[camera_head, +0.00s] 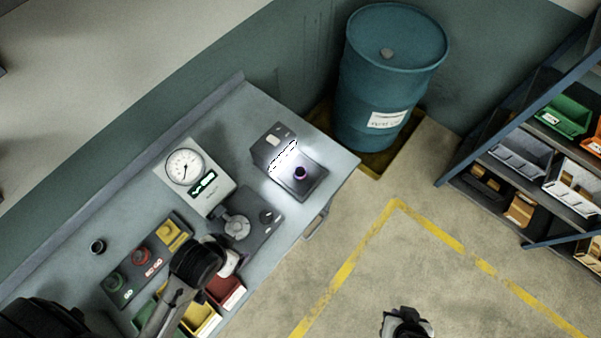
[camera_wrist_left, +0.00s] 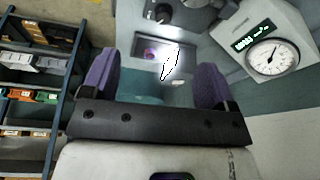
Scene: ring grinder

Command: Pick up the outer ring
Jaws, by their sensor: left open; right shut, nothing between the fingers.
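A small dark ring (camera_head: 97,246) lies on the workbench at the left in the head view. Another dark ring-like part with a purple glow (camera_head: 300,172) sits on the lit plate of a box-shaped device; a purple spot (camera_wrist_left: 150,52) also shows there in the left wrist view. I cannot tell for sure which is the outer ring. My left gripper (camera_wrist_left: 155,78) is open, with purple pads and nothing held between them; in the head view its arm reaches over the bench. My right gripper (camera_head: 406,325) is shut and empty over the floor at the bottom edge.
The workbench (camera_head: 130,218) carries a dial gauge (camera_head: 185,168), a button panel (camera_head: 143,259) and coloured bins (camera_head: 203,317). A teal drum (camera_head: 390,80) stands beyond the bench. Shelves with bins (camera_head: 530,155) stand at the right. The floor between is clear.

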